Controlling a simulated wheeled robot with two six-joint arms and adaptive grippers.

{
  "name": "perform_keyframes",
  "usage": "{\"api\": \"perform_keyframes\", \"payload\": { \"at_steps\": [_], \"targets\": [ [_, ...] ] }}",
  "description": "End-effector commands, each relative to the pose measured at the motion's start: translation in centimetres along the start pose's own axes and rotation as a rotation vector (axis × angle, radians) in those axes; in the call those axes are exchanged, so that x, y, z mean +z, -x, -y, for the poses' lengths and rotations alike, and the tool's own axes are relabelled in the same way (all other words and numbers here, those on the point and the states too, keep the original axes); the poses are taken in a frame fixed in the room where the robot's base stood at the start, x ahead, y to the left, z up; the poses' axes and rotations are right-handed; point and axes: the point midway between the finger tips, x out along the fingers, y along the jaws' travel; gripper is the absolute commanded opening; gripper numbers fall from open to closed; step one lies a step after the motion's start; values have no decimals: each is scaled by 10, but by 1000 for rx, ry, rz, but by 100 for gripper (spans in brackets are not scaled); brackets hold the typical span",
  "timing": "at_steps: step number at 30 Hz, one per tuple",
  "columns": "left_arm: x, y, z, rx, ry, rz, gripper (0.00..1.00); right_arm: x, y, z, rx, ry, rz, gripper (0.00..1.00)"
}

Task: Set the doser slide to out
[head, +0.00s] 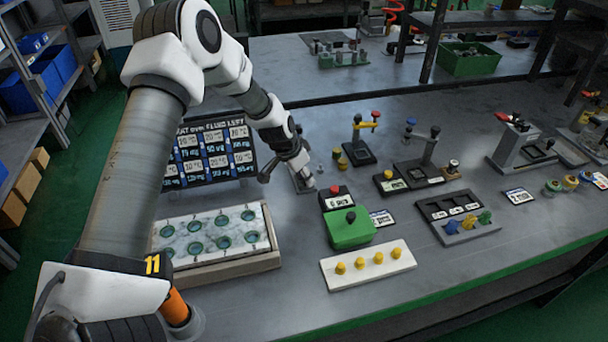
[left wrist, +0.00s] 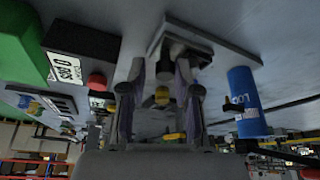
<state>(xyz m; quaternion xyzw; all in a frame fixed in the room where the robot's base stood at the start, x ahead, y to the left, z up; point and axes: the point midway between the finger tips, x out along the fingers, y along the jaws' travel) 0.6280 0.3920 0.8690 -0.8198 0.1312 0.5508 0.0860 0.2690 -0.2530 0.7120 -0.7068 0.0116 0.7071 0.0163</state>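My left gripper (head: 301,171) reaches down onto the bench over a small grey-based device (head: 305,187). In the left wrist view my gripper (left wrist: 160,72) has its two fingers apart. A black knob (left wrist: 178,68) on a dark plate (left wrist: 195,42) shows between the fingertips, nearer the right finger; whether they touch is unclear. I cannot tell for certain that this device is the doser, and no slide marking is readable. My right gripper is not in view.
A black block with a red button (head: 336,198) and a green box (head: 350,230) stand close by. A blue cylinder (left wrist: 247,100) stands beside the plate.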

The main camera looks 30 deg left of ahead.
Motion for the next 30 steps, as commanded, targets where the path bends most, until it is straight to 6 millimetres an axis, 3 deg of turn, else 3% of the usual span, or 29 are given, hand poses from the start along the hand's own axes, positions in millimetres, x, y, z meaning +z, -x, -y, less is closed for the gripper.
{"api": "perform_keyframes", "payload": {
  "at_steps": [11,14,24,30],
  "targets": [
    [-2,10,1,-2,-1,-5,31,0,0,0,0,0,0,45],
    [-2,26,1,-1,-1,-7,31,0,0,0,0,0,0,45],
    [-2,107,0,0,-1,-5,31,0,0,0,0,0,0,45],
    [-1,121,0,-1,-1,-2,31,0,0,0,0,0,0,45]
  ]
}}
